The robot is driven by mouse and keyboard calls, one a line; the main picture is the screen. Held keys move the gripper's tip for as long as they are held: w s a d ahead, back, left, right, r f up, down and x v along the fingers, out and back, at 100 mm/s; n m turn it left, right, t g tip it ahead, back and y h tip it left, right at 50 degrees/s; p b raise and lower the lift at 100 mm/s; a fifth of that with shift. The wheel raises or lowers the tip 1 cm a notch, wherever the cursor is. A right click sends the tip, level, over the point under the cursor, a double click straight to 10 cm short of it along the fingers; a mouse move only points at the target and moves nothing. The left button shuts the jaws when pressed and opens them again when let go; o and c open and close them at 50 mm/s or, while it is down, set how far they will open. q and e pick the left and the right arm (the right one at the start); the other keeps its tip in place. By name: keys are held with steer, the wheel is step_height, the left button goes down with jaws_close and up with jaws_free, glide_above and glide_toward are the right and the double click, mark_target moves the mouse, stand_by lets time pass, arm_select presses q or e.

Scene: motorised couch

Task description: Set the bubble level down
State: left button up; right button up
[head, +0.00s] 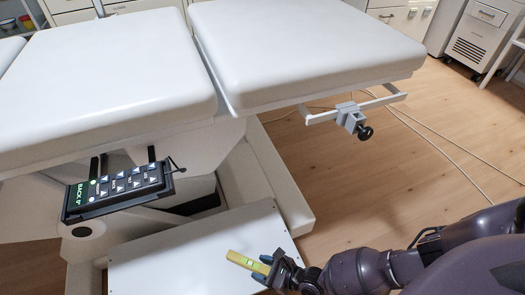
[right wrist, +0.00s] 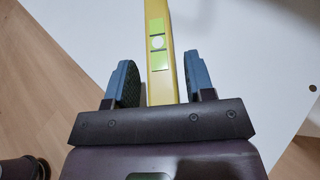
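The bubble level (head: 248,263) is a yellow bar with green vial windows, low in the middle of the head view over a white flat panel (head: 170,262). In the right wrist view the level (right wrist: 163,60) runs up between the blue fingers of my right gripper (right wrist: 162,85), with a narrow gap on each side. My right gripper (head: 268,268) is open around the level's near end. The level appears to lie along the panel, but I cannot tell whether it touches it. My left gripper is not in view.
Cables (head: 445,140) cross the wooden floor at right.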

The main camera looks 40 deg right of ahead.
steer(key=shift+o, duration=0.3)
steer(key=shift+r, duration=0.15)
arm_select(q)
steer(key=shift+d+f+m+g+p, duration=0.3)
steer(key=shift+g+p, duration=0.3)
steer(key=shift+p, duration=0.6)
arm_select(e)
steer(key=v, duration=1.2)
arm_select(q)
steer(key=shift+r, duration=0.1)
